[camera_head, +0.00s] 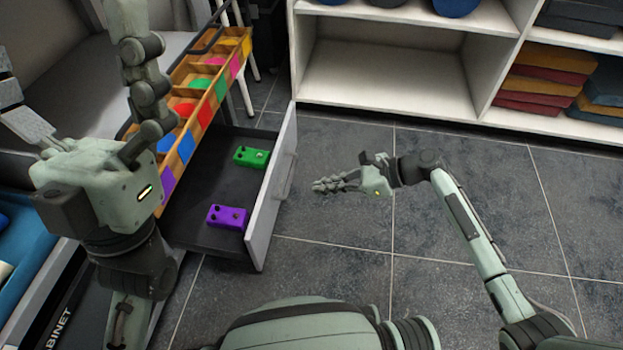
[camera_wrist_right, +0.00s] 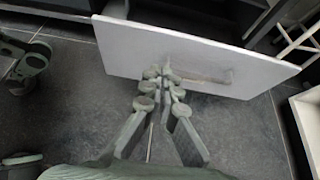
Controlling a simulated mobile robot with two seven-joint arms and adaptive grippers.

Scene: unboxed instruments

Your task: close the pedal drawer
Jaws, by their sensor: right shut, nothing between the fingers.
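The pedal drawer is pulled out of the cabinet, its white front panel (camera_head: 272,190) facing right. In its dark tray (camera_head: 205,190) lie a green pedal (camera_head: 251,157) and a purple pedal (camera_head: 228,217). My right gripper (camera_head: 317,185) is shut and empty, to the right of the panel, pointing at it with a small gap in the head view. In the right wrist view the closed fingertips (camera_wrist_right: 162,72) overlap the panel (camera_wrist_right: 200,60) near its handle (camera_wrist_right: 212,76). My left gripper (camera_head: 80,100) is close to the camera, its fingers spread apart, over the cabinet side.
A wooden organizer (camera_head: 205,90) with colourful compartments lies above the drawer. A white shelf unit (camera_head: 385,85) stands at the back, with stacked folded cloths (camera_head: 540,75) at right. The tiled floor (camera_head: 340,240) right of the drawer is clear apart from my right arm.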

